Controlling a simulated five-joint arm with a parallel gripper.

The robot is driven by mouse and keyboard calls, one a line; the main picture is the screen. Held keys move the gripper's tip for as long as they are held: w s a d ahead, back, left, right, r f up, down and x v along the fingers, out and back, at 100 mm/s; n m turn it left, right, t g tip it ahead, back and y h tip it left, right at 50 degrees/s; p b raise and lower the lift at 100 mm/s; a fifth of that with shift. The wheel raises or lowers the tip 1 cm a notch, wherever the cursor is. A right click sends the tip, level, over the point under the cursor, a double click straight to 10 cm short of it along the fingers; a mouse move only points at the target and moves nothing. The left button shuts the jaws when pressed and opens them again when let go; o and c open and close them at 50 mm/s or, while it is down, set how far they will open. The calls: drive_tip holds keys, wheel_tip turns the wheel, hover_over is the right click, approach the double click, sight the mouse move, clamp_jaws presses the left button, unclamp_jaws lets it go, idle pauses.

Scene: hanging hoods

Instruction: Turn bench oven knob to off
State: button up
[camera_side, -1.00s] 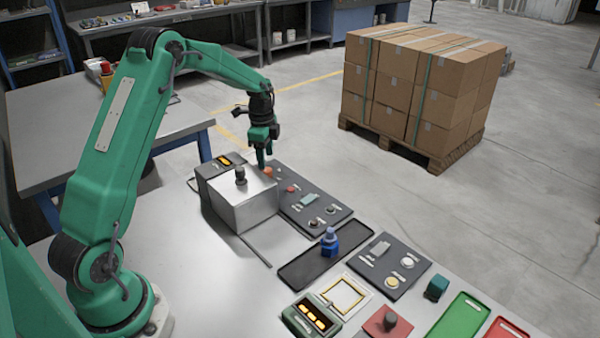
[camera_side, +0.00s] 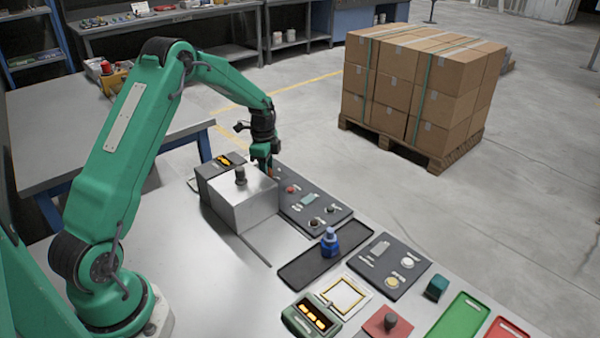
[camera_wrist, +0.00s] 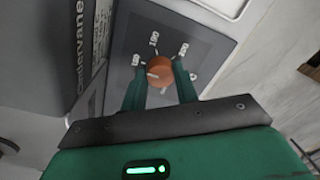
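The bench oven is a silver box (camera_side: 243,207) with a dark display strip (camera_side: 226,160) in the side view. Its round orange knob (camera_wrist: 159,70) sits on a grey panel (camera_wrist: 205,45) with white numbers around it in the wrist view. A white mark on the knob points left, slightly down, away from the 0 at the right. My gripper (camera_wrist: 158,68) is down at the knob, one green finger on each side, with the knob between the fingertips. Whether the fingers touch it is not clear. In the side view my gripper (camera_side: 264,160) is behind the box and hides the knob.
A black tray (camera_side: 296,268) with a blue knobbed piece (camera_side: 330,242) and another control panel (camera_side: 407,283) are nearer. The tabletop left of the oven is clear.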

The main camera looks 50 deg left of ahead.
drive_tip(key=shift+n, duration=0.4)
drive_tip(key=shift+c, duration=0.3)
drive_tip(key=n, duration=1.1)
drive_tip(key=shift+w+d, duration=0.1)
drive_tip(key=shift+d, duration=0.05)
drive_tip(key=n, duration=0.5)
drive_tip(key=shift+n+g, duration=0.4)
drive_tip(key=n, duration=0.6)
drive_tip(key=o, duration=1)
drive_tip(key=shift+n, duration=0.3)
